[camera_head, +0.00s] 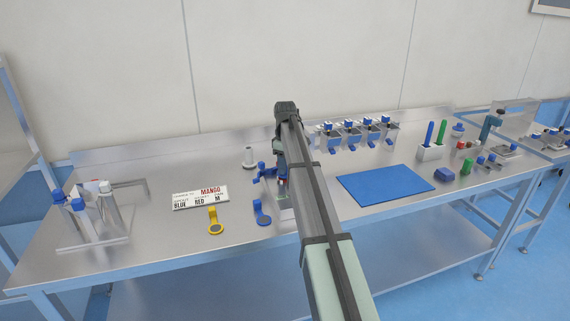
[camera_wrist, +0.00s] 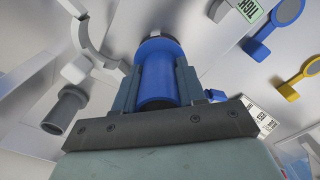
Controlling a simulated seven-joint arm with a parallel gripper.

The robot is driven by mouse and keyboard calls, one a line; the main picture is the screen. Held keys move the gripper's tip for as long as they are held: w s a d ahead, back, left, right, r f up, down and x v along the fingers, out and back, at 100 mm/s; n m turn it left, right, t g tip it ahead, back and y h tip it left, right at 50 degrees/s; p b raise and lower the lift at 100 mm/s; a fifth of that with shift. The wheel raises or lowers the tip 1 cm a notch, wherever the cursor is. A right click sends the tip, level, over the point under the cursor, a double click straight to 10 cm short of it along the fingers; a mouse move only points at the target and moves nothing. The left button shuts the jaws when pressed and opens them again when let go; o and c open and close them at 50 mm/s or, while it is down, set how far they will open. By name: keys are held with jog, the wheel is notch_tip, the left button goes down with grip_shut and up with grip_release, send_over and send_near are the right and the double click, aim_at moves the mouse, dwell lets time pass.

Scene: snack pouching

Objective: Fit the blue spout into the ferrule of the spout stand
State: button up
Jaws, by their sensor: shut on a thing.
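The blue spout (camera_wrist: 157,78) is a blue cylinder between the two fingers of my gripper (camera_wrist: 158,88), which is shut on it. A dark, reddish-brown ring (camera_wrist: 160,38) shows at the spout's far end; I cannot tell whether it is the ferrule or whether the spout is in it. A pale curved bracket (camera_wrist: 92,38) is to the left of the spout, apart from it, and may belong to the spout stand. In the head view my gripper (camera_head: 281,176) is low over the table's middle, partly hidden by my arm. Blue parts (camera_head: 265,172) show beside it.
A blue scoop (camera_head: 262,212) and a yellow scoop (camera_head: 215,221) lie in front.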

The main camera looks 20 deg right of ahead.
jog(key=shift+f, duration=0.45)
jog(key=o, duration=1.2)
notch_tip(320, 180, up, 14)
jog(key=shift+f, duration=0.1)
